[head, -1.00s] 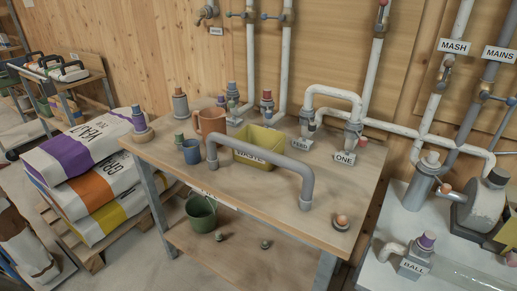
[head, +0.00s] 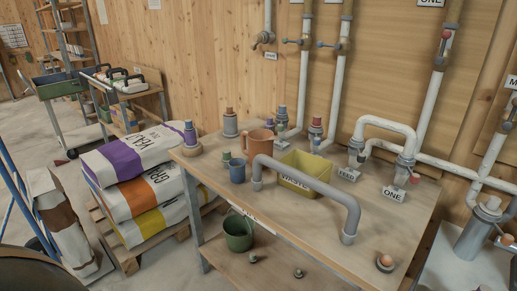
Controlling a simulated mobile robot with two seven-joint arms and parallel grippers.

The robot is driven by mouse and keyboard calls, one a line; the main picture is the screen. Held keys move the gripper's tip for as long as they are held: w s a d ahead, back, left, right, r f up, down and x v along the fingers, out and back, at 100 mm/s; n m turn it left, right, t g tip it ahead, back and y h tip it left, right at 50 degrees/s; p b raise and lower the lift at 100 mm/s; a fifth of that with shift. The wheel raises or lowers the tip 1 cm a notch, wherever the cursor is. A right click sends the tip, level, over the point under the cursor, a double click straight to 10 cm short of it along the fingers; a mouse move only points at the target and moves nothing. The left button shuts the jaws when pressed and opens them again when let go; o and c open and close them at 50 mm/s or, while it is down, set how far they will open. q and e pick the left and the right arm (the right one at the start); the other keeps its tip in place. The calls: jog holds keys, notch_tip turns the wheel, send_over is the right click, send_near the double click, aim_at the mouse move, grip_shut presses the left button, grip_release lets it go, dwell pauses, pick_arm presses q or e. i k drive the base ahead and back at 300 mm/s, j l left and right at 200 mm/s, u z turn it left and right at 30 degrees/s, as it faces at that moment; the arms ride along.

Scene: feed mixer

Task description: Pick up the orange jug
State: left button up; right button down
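The orange jug (head: 258,143) stands upright on the wooden workbench (head: 223,193), towards its left back part. It is a dull orange-brown vessel. A blue cup (head: 237,171) stands in front of it to the left, and the yellow bin (head: 306,172) labelled WASTE is to its right. A grey bent pipe (head: 310,182) arches in front and hides part of the jug's lower right side. Neither of my grippers shows in the head view.
Stacked feed sacks (head: 141,180) on a pallet stand left of the bench. A green bucket (head: 238,232) is below the bench top. White pipes (head: 385,126) rise behind the bench. Open floor (head: 177,262) lies in front of the pallet.

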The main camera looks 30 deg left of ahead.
aim_at(261, 141)
jog(key=i+j+z, duration=0.1)
jog(key=j+z, duration=0.15)
jog(key=j, duration=0.55)
jog(key=j+z, duration=0.3)
jog(key=j, duration=0.5)
